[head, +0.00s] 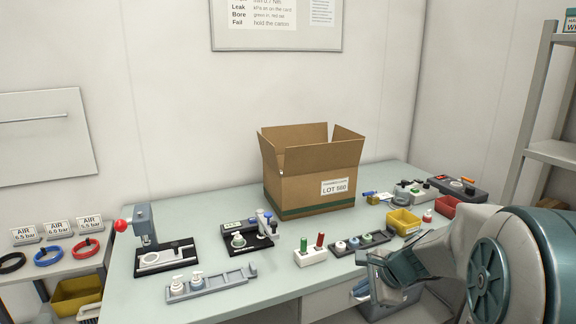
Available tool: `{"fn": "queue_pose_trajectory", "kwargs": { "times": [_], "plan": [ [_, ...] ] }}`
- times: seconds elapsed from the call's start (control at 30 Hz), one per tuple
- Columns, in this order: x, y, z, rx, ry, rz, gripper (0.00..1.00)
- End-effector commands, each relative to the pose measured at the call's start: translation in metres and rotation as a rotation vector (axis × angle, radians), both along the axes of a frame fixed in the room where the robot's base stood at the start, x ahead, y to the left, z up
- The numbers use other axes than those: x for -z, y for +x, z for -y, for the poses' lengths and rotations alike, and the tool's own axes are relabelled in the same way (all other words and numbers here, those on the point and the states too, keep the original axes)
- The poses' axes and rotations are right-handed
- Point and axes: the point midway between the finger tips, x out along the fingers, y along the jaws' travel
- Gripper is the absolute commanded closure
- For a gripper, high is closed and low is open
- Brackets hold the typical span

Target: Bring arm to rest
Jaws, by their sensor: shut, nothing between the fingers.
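My arm comes in from the right edge in grey and teal. My gripper (364,258) is at its left end, low over the front right edge of the bench (229,308). It is shut, and I see nothing held in it. The fingers are small and partly hidden by my wrist. A black rack with several caps (362,242) lies just behind and left of it. A yellow bin (403,221) stands behind it.
An open carton (311,190) stands at the back middle. A press with a red knob (146,229), a grey rail with white-topped parts (210,285) and a white block with green and red pegs (311,251) stand to the left. A shelf (543,152) rises at right.

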Motion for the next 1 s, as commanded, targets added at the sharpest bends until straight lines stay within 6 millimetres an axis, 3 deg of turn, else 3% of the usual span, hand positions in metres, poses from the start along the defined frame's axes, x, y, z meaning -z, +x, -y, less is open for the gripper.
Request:
{"fn": "queue_pose_trajectory", "kwargs": {
  "times": [0.03,0.2,0.4,0.5,0.7,1.0],
  "plan": [
    [-0.017,-0.020,-0.014,-0.128,-0.077,0.023,1.00],
    [-0.042,-0.087,-0.038,-0.557,-0.335,0.078,1.00],
    [-0.062,-0.158,-0.040,-1.018,-0.618,0.121,1.00],
    [-0.067,-0.182,-0.035,-1.189,-0.727,0.128,1.00],
    [-0.070,-0.204,-0.025,-1.363,-0.837,0.129,1.00],
    [-0.070,-0.205,-0.025,-1.375,-0.844,0.128,1.00]
  ]
}}
